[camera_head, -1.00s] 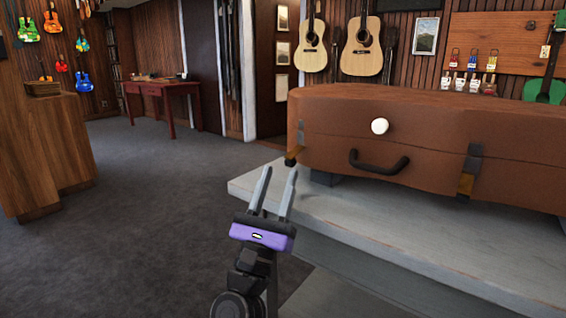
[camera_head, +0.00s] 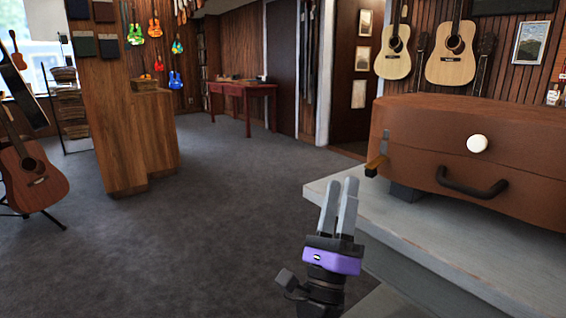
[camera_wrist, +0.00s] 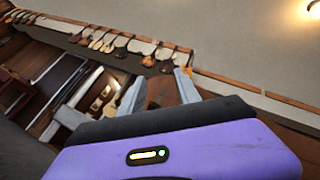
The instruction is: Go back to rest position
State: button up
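My gripper appears clear of the table and of the brown suitcase (camera_head: 440,145).
The suitcase has a dark handle and a white round knob (camera_head: 477,144). A wooden counter (camera_head: 130,130) and an acoustic guitar on a stand (camera_head: 35,180) are at left. A red table (camera_head: 243,92) stands at the back. The grey carpet (camera_head: 230,220) between is open.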

jog(key=s+d+f+n+g+y, duration=0.3)
jog(key=s+f+n+y, duration=0.9)
jog(key=s+f+n, duration=1.05)
jog(key=s+d+f+n+g+h, duration=0.1)
jog(key=s+d+f+n+g, duration=0.15)
jog(key=s, duration=0.55)
jog(key=s+d+f+n+g, duration=0.1)
jog(key=s+d+n+g, duration=0.15)
jog(key=s, duration=0.45)
jog(key=s+d+f+n+g+h, duration=0.1)
jog(key=s+f+n+g, duration=0.15)
jog(key=s, duration=0.55)
notch_tip(320, 180, up, 31)
jog(key=p, duration=3.1)
jog(key=shift+r+g, duration=0.15)
jog(key=shift+g, duration=0.3)
jog(key=shift+o, duration=1)
